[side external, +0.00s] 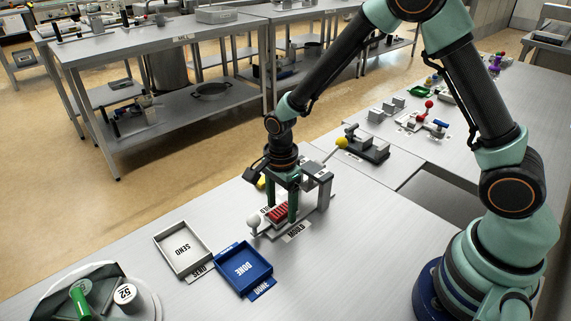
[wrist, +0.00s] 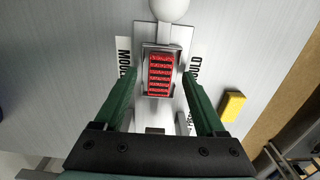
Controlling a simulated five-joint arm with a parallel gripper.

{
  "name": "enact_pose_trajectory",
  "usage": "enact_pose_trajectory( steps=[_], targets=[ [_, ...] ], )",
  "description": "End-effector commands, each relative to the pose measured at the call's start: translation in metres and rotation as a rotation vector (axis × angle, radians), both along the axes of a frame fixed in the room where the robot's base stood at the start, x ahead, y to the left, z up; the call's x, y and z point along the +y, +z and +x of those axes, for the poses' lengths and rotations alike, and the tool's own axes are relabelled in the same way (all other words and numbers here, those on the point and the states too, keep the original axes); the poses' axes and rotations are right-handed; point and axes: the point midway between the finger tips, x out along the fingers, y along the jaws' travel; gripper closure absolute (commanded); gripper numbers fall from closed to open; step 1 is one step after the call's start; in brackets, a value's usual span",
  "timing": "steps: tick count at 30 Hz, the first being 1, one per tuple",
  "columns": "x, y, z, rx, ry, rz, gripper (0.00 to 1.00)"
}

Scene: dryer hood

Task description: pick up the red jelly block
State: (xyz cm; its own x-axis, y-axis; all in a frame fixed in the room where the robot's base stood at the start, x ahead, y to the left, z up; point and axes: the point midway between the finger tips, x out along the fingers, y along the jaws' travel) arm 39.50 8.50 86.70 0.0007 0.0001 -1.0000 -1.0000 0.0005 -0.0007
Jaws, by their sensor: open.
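The red jelly block (wrist: 159,74) sits in the metal mould (wrist: 148,50), seen from above in the wrist view, with a ridged top. In the side external view the red block (side external: 278,212) shows partly behind one of my fingers. My gripper (wrist: 161,75) is open, with its two green fingers on either side of the block and a gap to each side. In the side external view my gripper (side external: 282,205) points straight down over the mould, fingertips low. Whether the fingertips reach beside the block is hard to tell.
A white knob (side external: 254,220) stands at the mould's front end. A grey SEND tray (side external: 160,243) and a blue DONE tray (side external: 222,261) lie to the left. A yellow block (wrist: 232,105) lies beside the mould. A device with a yellow knob (side external: 342,142) stands behind.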

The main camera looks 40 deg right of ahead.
Motion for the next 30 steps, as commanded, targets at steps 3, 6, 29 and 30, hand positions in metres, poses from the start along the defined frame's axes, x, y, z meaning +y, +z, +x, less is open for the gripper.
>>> enact_pose_trajectory(
  steps=[3,6,29,30],
  targets=[
    [0.000,0.000,0.000,0.000,0.000,0.000,0.62],
    [0.000,0.000,0.000,0.000,0.000,0.000,1.00],
    [0.000,0.063,0.002,-0.008,0.000,0.002,1.00],
    [0.000,0.075,0.002,-0.009,0.000,0.002,1.00]
  ],
)
